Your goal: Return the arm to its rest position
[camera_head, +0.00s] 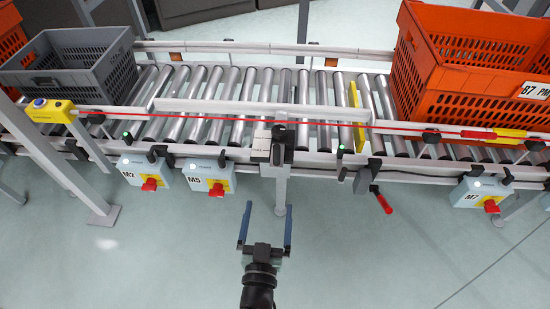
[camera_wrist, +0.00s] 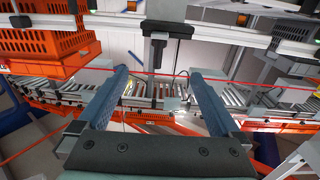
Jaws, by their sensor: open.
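My gripper (camera_head: 264,222) is open and empty in the head view. Its two blue fingers stand apart over the pale floor, in front of the roller conveyor (camera_head: 215,90) and below its near rail. In the wrist view my gripper (camera_wrist: 160,85) also shows open, with nothing between the fingers. The conveyor's rollers (camera_wrist: 232,98) show beyond the fingertips. Only the end of my arm shows, at the bottom of the head view; the rest of it is out of view.
A grey tote (camera_head: 85,75) stands at the conveyor's left, and an orange tote (camera_head: 440,70) at its right. Control boxes (camera_head: 208,173) with red knobs and a red-handled lever (camera_head: 382,202) hang along the near rail. A support leg (camera_head: 281,190) stands just beyond my gripper. The near floor is clear.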

